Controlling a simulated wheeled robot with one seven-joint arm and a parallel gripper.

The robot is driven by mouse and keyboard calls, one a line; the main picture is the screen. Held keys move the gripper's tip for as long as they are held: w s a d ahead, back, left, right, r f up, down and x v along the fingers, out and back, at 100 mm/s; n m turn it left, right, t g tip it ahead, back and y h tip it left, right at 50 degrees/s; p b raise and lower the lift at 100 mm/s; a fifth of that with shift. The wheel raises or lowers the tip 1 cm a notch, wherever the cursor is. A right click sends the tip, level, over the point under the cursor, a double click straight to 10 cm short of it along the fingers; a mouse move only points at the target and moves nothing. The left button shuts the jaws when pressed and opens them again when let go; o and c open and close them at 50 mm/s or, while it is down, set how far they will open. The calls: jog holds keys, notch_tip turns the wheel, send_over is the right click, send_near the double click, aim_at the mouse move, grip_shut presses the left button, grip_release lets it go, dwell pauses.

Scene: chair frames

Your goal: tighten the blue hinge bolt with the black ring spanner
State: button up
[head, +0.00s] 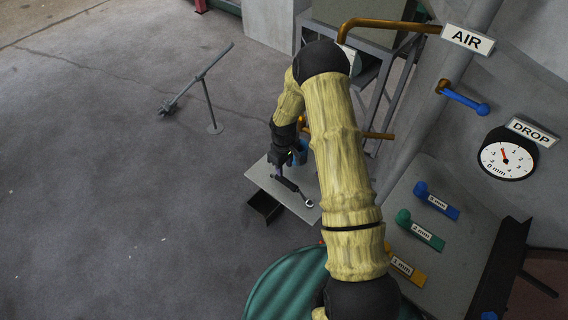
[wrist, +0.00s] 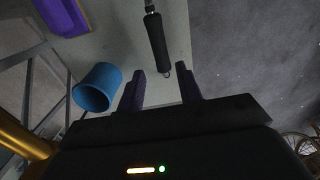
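The black ring spanner (head: 290,187) lies on a grey plate (head: 262,192), its bright ring end toward the lower right. In the wrist view the black spanner handle (wrist: 158,42) points toward my gripper. My gripper (head: 279,171) is over the plate, close to the spanner's upper-left end. In the wrist view my gripper (wrist: 161,84) has its two dark purple fingers apart, with nothing held between them. The handle's near end is just beyond the fingertips, roughly centred. I cannot make out a blue hinge bolt for certain in either view.
A blue cup (head: 299,153) stands beside my gripper; it is close to the left finger in the wrist view (wrist: 97,88). A purple object (wrist: 62,14) lies beyond. Coloured tabs (head: 420,230), a dial (head: 506,158) and a copper pipe (head: 390,25) are at right. Floor at left is mostly clear.

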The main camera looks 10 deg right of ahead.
aim_at(284, 179)
notch_tip(284, 179, down, 8)
jog(key=b, duration=0.5)
jog(key=shift+f, duration=0.2)
jog(key=shift+r, duration=0.2)
jog(key=shift+c, duration=1.2)
grip_shut()
jog(key=shift+r+p, duration=1.6)
jog(key=shift+r, duration=0.95)
jog(key=shift+s, duration=0.1)
